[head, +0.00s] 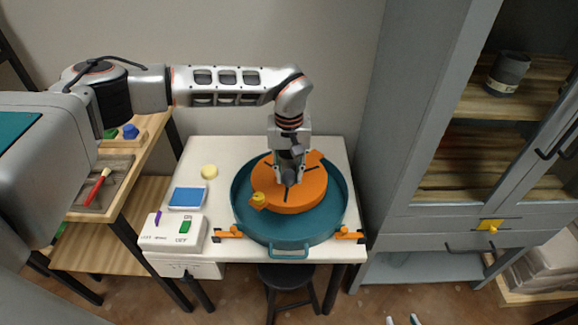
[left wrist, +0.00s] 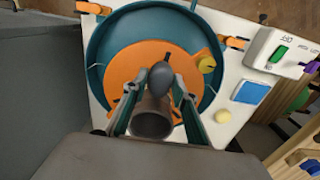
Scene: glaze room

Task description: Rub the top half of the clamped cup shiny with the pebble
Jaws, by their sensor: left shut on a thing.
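The grey-brown cup (left wrist: 152,122) shows in the left wrist view with its open mouth towards the camera, over the orange wheel head (head: 312,196) in the teal basin (head: 241,214). The dark grey pebble (left wrist: 161,75) lies between the fingertips of my left gripper (head: 289,175), which is shut on it close against the cup. I cannot tell whether pebble and cup touch. In the head view the gripper hides most of the cup. My right gripper (head: 402,320) shows only as two separated fingertips at the bottom edge, open and empty.
A control box (head: 174,232) with a green switch, a blue pad (head: 187,197) and a yellow round sponge (head: 209,171) are left of the basin. A yellow knob (head: 259,197) is on the wheel's edge.

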